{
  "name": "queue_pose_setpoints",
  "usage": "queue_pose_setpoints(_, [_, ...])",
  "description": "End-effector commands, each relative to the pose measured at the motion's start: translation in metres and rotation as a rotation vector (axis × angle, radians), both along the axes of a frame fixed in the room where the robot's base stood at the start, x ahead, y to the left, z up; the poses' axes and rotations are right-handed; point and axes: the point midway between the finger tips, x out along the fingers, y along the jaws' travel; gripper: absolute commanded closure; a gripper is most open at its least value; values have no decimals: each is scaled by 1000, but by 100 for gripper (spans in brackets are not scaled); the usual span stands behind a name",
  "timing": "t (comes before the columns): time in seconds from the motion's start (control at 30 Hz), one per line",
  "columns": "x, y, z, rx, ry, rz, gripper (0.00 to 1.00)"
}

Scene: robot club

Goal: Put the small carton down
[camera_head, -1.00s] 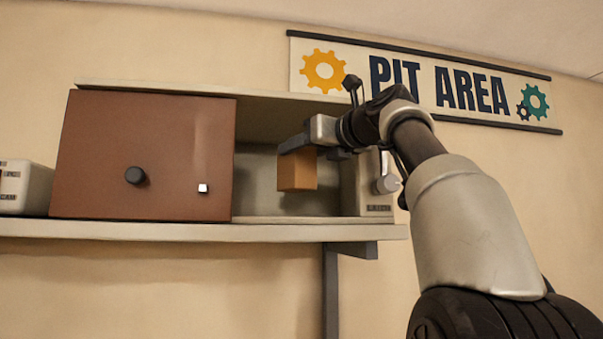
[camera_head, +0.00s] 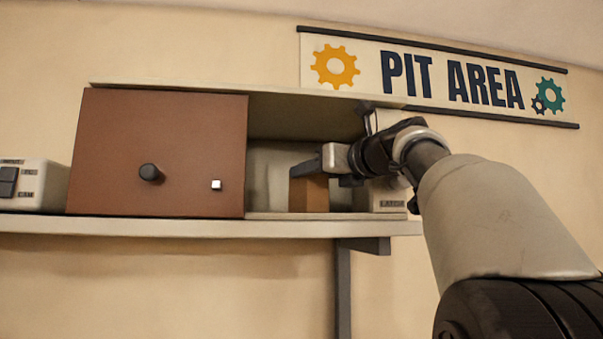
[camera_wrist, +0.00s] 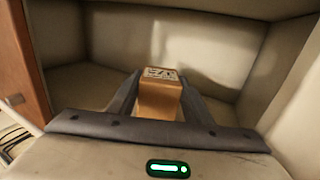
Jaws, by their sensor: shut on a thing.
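The small carton (camera_head: 309,195) is a brown box inside the open right part of the wall cabinet. Its bottom is at or very near the cabinet floor (camera_head: 290,215); I cannot tell whether it touches. My gripper (camera_head: 318,168) is shut on the carton's upper part. In the wrist view, the carton (camera_wrist: 160,98) with a printed light label on top stands between the two fingers of my gripper (camera_wrist: 160,88). The carton looks upright.
A reddish-brown sliding door (camera_head: 120,140) with a dark knob covers the cabinet's left part. A pale box (camera_head: 380,198) stands right of the carton, partly behind my arm. A white device (camera_head: 38,185) sits at the shelf's left end.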

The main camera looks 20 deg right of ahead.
Motion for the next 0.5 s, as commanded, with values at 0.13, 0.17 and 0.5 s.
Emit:
queue_pose_setpoints(0.13, [0, 0, -2, 0, 0, 1, 43])
queue_pose_setpoints(0.17, [0, 0, -2, 0, 0, 1, 38])
queue_pose_setpoints(0.5, [0, 0, 1, 0, 0, 0, 36])
